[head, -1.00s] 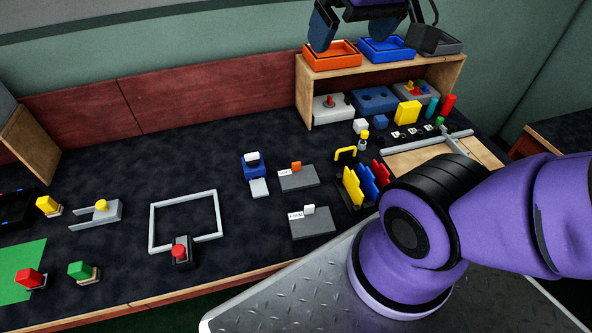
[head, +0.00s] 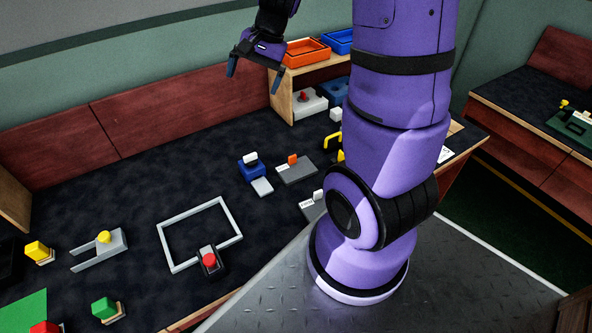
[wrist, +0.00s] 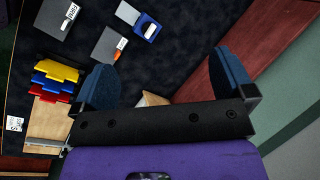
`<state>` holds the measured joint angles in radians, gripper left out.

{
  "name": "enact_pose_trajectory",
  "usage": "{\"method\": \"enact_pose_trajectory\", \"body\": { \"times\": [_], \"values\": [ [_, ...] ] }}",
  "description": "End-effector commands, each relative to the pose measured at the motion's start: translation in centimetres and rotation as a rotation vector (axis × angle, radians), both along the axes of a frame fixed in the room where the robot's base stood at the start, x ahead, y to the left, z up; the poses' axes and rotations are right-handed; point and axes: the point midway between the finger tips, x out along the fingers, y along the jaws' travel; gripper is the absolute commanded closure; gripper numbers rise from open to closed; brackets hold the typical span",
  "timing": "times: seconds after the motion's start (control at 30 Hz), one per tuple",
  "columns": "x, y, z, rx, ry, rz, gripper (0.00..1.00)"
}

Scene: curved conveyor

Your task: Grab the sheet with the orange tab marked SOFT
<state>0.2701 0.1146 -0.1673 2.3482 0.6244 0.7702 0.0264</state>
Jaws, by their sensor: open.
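The grey sheet (head: 298,172) with an upright orange tab (head: 292,159) lies flat on the dark bench, right of the blue block with a white top. In the wrist view the sheet (wrist: 108,46) and its orange tab (wrist: 121,43) lie beyond the left finger. A small white label sits on it; I cannot read its word. A second grey sheet (wrist: 56,18) with a white tab (wrist: 72,10) lies beside it, partly behind my arm in the head view. My gripper (head: 254,75) is open and empty, high above the bench and apart from both sheets.
The wooden shelf (head: 283,97) with an orange tray (head: 306,52) stands close right of my gripper. The blue block (head: 250,170) is beside the orange-tab sheet. Yellow, blue and red upright pieces (wrist: 56,78) stand near the sheets. A grey frame (head: 168,248) lies left.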

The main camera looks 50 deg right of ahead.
Motion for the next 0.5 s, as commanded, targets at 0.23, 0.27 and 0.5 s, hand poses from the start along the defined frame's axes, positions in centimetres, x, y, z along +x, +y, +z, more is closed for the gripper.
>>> {"method": "enact_pose_trajectory", "body": {
  "times": [0.23, 0.27, 0.5],
  "values": [
    [1.6, -4.6, -7.2, 0.078, 0.113, -0.238, 0.0],
    [1.7, -5.2, -8.1, 0.085, 0.125, -0.268, 0.0],
    [1.3, -9.6, -15.7, 0.131, 0.231, -0.501, 0.0]
  ]
}}
